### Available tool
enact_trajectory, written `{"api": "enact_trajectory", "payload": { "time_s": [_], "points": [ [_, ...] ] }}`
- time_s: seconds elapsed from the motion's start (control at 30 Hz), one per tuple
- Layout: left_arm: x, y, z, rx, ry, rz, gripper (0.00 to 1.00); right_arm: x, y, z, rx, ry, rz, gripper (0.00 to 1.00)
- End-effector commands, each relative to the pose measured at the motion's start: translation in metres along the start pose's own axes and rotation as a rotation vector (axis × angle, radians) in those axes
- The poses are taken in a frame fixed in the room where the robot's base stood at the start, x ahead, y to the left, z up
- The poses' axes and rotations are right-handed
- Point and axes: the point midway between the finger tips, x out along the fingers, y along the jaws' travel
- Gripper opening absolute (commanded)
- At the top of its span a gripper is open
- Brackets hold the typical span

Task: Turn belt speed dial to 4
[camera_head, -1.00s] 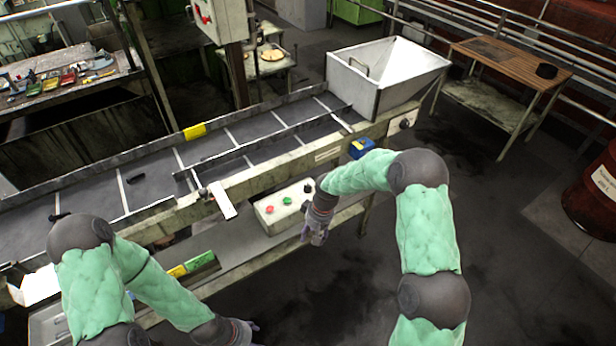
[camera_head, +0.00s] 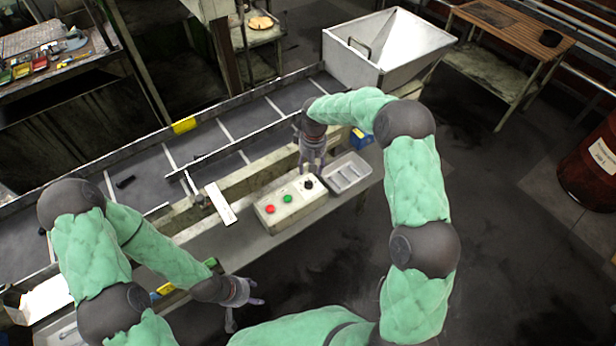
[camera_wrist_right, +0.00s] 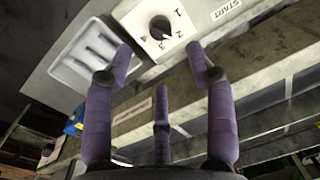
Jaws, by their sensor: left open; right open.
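A pale control box (camera_head: 291,209) sits on the ledge in front of the conveyor belt. The black dial (camera_head: 308,184) is at its right end, beside a green button (camera_head: 287,198) and a red button (camera_head: 268,210). In the right wrist view the dial (camera_wrist_right: 160,27) has the numbers 1 to 4 around it; I cannot tell which its pointer marks. My right gripper (camera_head: 311,168) is open and empty, just behind the dial in the head view; its fingers (camera_wrist_right: 162,70) appear apart from the dial. My left gripper (camera_head: 245,302) is open and empty, in front of the ledge.
A grey compartment tray (camera_head: 347,173) stands right of the control box. A blue box (camera_head: 361,139) is behind it. A white hopper (camera_head: 388,48) stands at the belt's far end. A red barrel (camera_head: 590,172) is at the right. The floor right of my right arm is clear.

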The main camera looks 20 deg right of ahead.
Motion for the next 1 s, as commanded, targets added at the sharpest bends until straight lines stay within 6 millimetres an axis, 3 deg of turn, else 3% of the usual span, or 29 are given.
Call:
{"api": "enact_trajectory", "payload": {
  "time_s": [0.3,0.5,0.93,1.0],
  "points": [
    [-0.006,0.002,0.000,0.000,0.001,0.000,0.54,0.057,0.000,0.001,0.001,-0.003,-0.001,0.56],
    [-0.008,0.003,0.000,0.000,0.001,0.000,0.54,0.081,0.000,0.000,0.001,0.000,-0.001,0.56],
    [-0.008,0.003,0.000,0.000,0.001,0.000,0.54,0.090,0.000,0.000,0.001,0.001,-0.001,0.56],
    [-0.008,0.003,0.000,0.000,0.001,0.000,0.54,0.090,0.000,0.000,0.001,0.001,-0.001,0.39]
  ]
}}
